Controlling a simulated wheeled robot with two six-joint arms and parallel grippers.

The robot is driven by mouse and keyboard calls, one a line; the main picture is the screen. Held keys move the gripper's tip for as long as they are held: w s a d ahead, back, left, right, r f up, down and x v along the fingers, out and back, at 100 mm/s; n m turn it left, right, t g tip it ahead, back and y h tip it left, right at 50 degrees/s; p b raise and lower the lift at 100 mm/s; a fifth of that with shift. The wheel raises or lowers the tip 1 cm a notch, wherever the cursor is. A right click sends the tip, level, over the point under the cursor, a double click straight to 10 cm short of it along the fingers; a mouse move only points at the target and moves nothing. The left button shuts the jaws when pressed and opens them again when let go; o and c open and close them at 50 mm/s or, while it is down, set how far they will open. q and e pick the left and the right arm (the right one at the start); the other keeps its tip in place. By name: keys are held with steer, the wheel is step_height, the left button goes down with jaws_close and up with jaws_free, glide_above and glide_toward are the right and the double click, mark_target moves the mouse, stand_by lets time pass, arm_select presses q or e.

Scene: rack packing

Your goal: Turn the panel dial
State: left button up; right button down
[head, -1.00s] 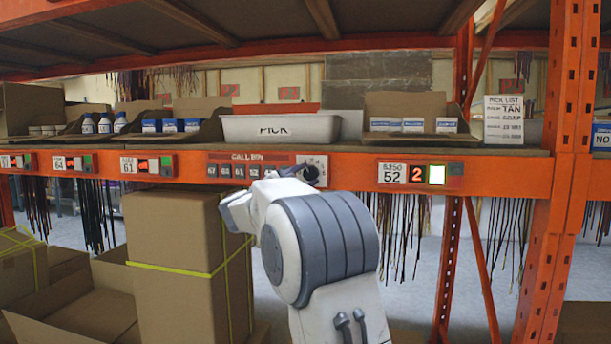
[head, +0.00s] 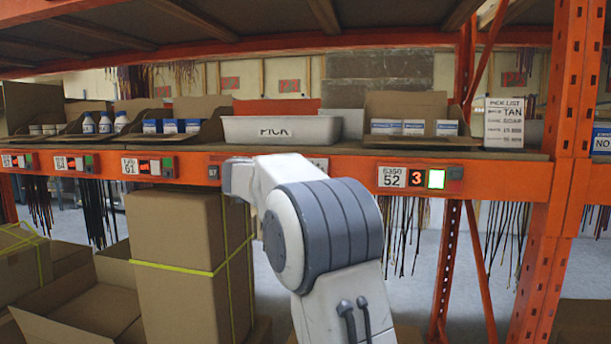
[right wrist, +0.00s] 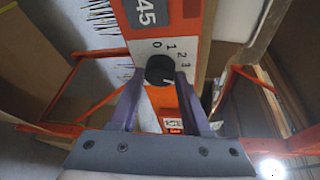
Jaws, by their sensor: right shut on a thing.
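In the right wrist view the black dial (right wrist: 160,69) sits on the panel face (right wrist: 172,48), beside a scale marked 0, 1, 2 and 3. My right gripper (right wrist: 161,77) has its two purple fingers on either side of the dial and is shut on it. In the head view my right arm covers the dial and most of the call bin panel (head: 213,172); only the panel's left end and a bit of its white plate show. The display (head: 417,178) beside label 52 reads 3, with a lit green-white square. My left gripper is not in view.
The orange shelf beam carries several more label displays (head: 148,167). Above it stand a white PICK bin (head: 282,128), open cartons of small boxes and bottles, and a pick list (head: 504,122). Strapped cartons (head: 180,240) stand below left. An orange upright (head: 560,200) rises at right.

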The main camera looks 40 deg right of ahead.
steer(key=shift+m, duration=0.4)
steer(key=shift+y, duration=0.4)
steer(key=shift+c, duration=1.8)
jaws_free()
steer(key=v, duration=1)
steer(key=shift+a+b, duration=0.2)
steer(key=shift+b, duration=0.2)
steer(key=shift+s, duration=0.15)
